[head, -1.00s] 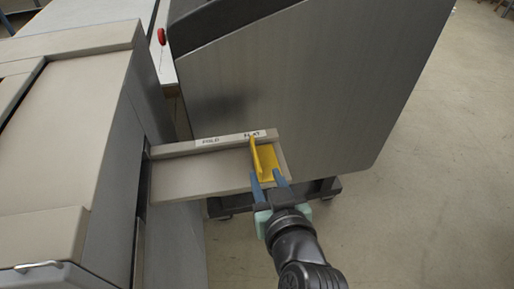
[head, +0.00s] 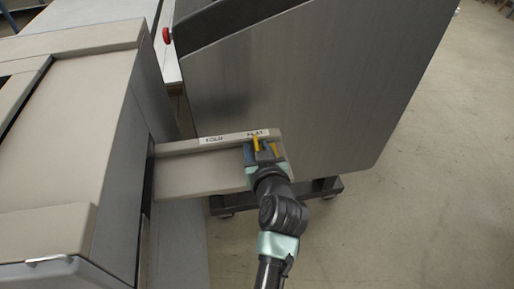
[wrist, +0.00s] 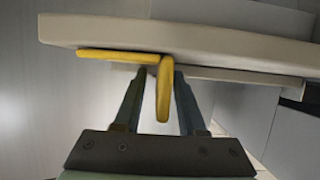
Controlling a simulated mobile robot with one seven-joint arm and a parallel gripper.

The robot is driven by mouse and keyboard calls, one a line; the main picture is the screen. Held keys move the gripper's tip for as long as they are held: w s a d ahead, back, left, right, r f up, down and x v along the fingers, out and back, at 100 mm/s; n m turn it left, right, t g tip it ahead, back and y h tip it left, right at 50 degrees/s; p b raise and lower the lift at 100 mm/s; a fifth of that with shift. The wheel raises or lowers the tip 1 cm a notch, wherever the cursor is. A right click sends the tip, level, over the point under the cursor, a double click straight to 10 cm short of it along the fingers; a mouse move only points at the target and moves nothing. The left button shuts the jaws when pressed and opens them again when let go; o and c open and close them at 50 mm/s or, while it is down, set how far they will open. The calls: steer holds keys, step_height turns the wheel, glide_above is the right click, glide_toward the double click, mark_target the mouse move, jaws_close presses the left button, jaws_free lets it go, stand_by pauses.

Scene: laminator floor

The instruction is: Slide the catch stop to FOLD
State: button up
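The yellow catch stop (head: 256,142) sits at the right end of the beige tray (head: 190,178), below the FLAT label (head: 257,133). The FOLD label (head: 212,140) is further left on the same rail. My gripper (head: 262,152) is at the stop and partly covers it in the head view. In the wrist view the stop's upright yellow fin (wrist: 164,92) stands between the two fingers of my gripper (wrist: 153,85). A gap shows on the left of the fin; the right finger is close, and I cannot tell if it touches.
The large beige machine (head: 60,150) stands left of the tray. A tall grey panel on a wheeled base (head: 300,90) rises just behind it. A red knob (head: 166,35) is at the far left of the panel. The floor on the right is clear.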

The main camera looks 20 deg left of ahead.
jaws_close()
stand_by(1.4)
